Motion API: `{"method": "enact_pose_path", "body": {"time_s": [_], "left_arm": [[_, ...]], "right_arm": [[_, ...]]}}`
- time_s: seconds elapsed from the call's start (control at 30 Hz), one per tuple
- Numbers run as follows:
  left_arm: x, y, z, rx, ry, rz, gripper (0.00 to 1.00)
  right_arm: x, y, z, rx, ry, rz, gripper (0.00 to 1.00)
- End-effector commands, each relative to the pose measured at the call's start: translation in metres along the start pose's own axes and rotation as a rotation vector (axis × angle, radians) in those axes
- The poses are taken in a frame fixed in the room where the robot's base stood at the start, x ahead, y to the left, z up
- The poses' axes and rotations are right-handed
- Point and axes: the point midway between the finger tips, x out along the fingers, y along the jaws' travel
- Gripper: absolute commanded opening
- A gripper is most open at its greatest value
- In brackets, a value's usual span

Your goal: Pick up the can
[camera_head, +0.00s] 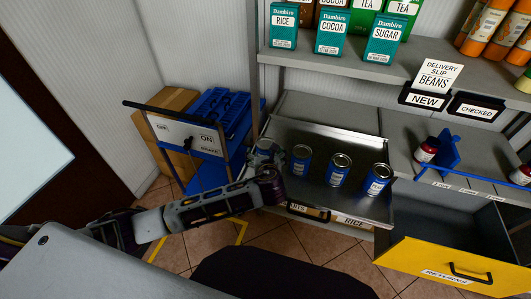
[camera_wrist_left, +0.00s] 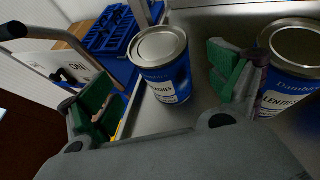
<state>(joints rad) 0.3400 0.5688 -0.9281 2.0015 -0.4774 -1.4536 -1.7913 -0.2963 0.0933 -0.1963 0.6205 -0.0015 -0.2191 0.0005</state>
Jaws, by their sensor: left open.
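Blue cans with silver lids stand upright on a metal tray shelf (camera_head: 310,192). Three show plainly in the head view: a left can (camera_head: 301,160), a middle can (camera_head: 338,171) and a right can (camera_head: 377,180). My left gripper (camera_head: 266,155) is at the tray's left end, beside the left can. In the left wrist view its green-padded fingers (camera_wrist_left: 165,92) are spread apart. One can (camera_wrist_left: 163,68) stands ahead between them, not gripped. A can labelled lentils (camera_wrist_left: 290,68) stands just right of the right finger. I cannot tell which head-view can is between the fingers. My right gripper is out of view.
A blue trolley (camera_head: 205,140) with a handle stands left of the shelf. A yellow drawer (camera_head: 440,262) marked returns juts out at lower right. An upper shelf (camera_head: 340,66) with boxes overhangs the tray. Red-lidded jars (camera_head: 428,149) stand to the right.

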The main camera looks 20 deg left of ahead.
Motion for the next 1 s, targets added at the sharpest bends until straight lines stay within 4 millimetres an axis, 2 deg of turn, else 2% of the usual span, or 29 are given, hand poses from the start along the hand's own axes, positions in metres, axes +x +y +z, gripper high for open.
{"method": "enact_pose_path", "body": {"time_s": [0.13,0.63,1.0], "left_arm": [[0.008,0.000,0.001,-0.001,-0.001,0.000,0.91],[0.013,-0.001,0.002,-0.001,-0.001,0.000,0.91],[0.046,-0.004,0.004,-0.001,0.000,0.001,0.91]], "right_arm": [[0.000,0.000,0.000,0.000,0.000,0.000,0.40],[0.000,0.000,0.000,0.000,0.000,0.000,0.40],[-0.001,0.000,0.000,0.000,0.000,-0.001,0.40]]}}
